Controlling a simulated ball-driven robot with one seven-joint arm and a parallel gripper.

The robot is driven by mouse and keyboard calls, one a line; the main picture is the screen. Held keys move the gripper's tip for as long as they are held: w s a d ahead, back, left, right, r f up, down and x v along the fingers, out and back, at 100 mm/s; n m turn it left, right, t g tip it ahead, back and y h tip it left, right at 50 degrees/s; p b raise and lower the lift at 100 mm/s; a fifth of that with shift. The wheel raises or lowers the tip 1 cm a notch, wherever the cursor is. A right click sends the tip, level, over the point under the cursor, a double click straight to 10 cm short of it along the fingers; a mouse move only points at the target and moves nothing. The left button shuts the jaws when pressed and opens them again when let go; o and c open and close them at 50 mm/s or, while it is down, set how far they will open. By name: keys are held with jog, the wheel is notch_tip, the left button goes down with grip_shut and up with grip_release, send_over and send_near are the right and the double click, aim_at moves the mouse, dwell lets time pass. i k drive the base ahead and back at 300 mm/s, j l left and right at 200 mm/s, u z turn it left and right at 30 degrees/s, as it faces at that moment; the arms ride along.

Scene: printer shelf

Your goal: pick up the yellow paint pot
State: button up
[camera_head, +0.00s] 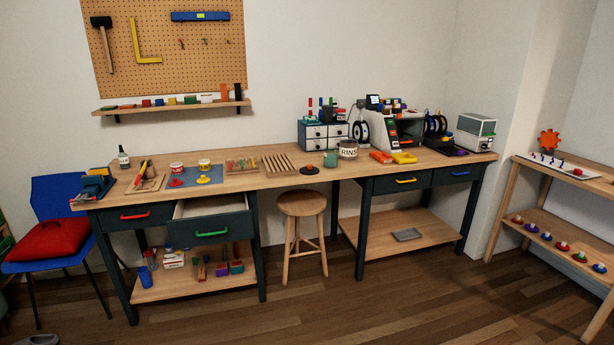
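The yellow paint pot (204,165) is a small, pale pot with yellow on it. It stands upright on a blue mat (216,176) on the left part of the long wooden workbench (245,185). A similar pot with red on it (177,168) stands just to its left. A flat yellow piece (203,180) lies in front of the yellow pot, and a flat red piece (176,183) lies in front of the red pot. My gripper is not in view.
Below the mat, a drawer with a green handle (211,234) stands pulled out. A wooden stool (302,204) stands in front of the bench's middle. A blue chair with a red cushion (50,240) stands at the left. The wooden floor (400,300) in front is mostly clear.

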aim_at(205, 164)
jog(key=i+l, duration=0.1)
jog(key=i, duration=0.75)
jog(key=i+l+u, duration=0.1)
jog(key=i, duration=0.8)
jog(key=i+l+u, duration=0.1)
jog(key=i+u, duration=0.35)
jog(key=i+l+u, duration=0.25)
jog(key=u, duration=0.2)
jog(key=i+l+u, duration=0.55)
jog(key=l+u, duration=0.15)
jog(key=u, duration=0.15)
